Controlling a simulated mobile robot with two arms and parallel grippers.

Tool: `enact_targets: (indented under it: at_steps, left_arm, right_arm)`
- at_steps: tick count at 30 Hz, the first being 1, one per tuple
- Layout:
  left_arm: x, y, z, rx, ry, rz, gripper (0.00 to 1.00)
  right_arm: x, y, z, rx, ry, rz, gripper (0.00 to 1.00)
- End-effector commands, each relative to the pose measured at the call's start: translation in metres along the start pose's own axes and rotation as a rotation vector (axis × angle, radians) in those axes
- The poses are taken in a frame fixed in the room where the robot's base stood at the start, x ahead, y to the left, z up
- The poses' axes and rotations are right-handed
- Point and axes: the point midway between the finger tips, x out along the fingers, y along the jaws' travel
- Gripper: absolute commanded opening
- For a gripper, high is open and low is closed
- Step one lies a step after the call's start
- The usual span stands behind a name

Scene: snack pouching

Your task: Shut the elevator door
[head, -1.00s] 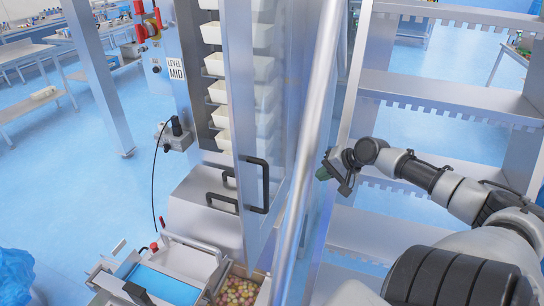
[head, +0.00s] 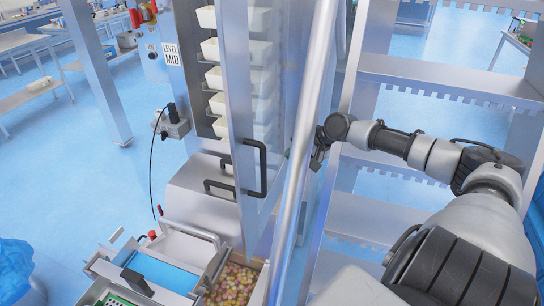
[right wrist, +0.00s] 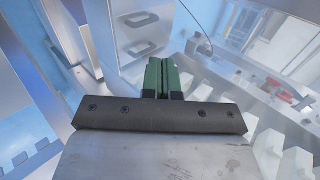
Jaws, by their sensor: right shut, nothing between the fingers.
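The elevator (head: 220,128) is a tall metal cabinet with a column of white trays (head: 209,48). Its clear door (head: 268,90) has a metal frame and a black bar handle (head: 262,168). The door stands swung out, with the trays uncovered to its left. My right gripper (head: 317,160) is right of the door and handle, apart from the handle, just beyond a slanting metal post. In the right wrist view its green fingertips (right wrist: 163,76) are together and empty. The post and the wrist partly hide the gripper in the head view. My left gripper is not in view.
The slanting metal post (head: 305,125) crosses between the door and my right arm. A metal shelf rack (head: 440,80) stands behind that arm. Below the elevator are a blue-topped machine (head: 160,275) and a bin of coloured sweets (head: 236,284).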

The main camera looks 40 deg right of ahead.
Motion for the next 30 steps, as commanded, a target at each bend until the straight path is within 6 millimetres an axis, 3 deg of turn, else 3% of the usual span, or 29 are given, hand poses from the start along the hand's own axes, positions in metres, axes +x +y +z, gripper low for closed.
enact_targets:
  at_steps: [7, 15, 30]
  left_arm:
    - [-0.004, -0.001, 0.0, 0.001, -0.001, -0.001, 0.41]
    - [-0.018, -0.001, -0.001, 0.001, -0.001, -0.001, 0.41]
    - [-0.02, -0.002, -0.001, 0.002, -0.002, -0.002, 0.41]
  right_arm:
    - [0.029, -0.003, 0.0, 0.0, -0.001, -0.006, 0.0]
    - [0.049, -0.023, 0.0, 0.001, -0.001, -0.003, 0.0]
    - [0.058, -0.027, 0.0, -0.001, -0.001, 0.001, 0.0]
